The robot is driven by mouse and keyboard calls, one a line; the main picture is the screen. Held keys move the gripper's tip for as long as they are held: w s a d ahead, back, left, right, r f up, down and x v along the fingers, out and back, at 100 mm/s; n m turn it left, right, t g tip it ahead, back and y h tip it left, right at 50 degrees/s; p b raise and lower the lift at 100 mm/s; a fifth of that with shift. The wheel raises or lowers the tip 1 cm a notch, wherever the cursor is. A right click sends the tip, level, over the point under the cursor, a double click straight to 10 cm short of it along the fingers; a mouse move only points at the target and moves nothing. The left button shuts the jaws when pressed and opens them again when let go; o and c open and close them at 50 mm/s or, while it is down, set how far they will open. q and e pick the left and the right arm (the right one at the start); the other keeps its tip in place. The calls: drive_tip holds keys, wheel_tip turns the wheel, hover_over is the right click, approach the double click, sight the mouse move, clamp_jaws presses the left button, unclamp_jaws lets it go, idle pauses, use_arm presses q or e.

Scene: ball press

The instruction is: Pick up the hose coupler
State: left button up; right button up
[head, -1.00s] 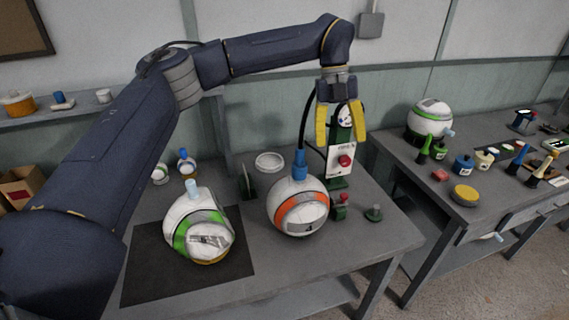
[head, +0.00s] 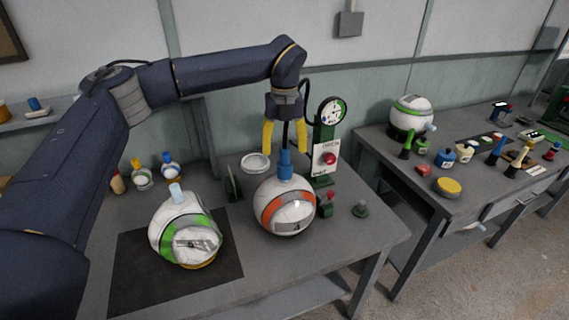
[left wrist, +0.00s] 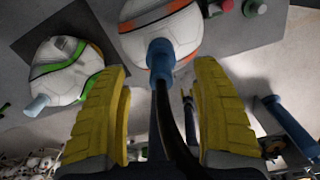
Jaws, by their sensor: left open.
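The blue hose coupler (head: 285,163) sits upright on top of the white ball with the orange band (head: 285,208). In the left wrist view the coupler (left wrist: 160,55) shows with a dark hose running from it between my fingers. My left gripper (head: 284,150) has yellow fingers. It is open and points down, with the coupler's upper part near the fingertips. In the left wrist view the two fingers (left wrist: 160,80) stand apart on either side of the hose, and neither visibly touches the coupler. My right gripper is not in view.
A white ball with a green band (head: 187,230) stands on a dark mat (head: 130,275) to the left. A green gauge stand (head: 330,115) with a red button is close behind on the right. Small red and green knobs (head: 360,209) are by the ball. A second bench (head: 430,190) is at the right.

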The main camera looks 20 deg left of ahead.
sight(285, 167)
use_arm(q)
drive_tip(key=shift+s+d+f, duration=0.1)
drive_tip(key=shift+s+f, duration=0.05)
drive_tip(key=shift+f, duration=3.55)
clamp_jaws()
drive_tip(key=shift+r, duration=0.1)
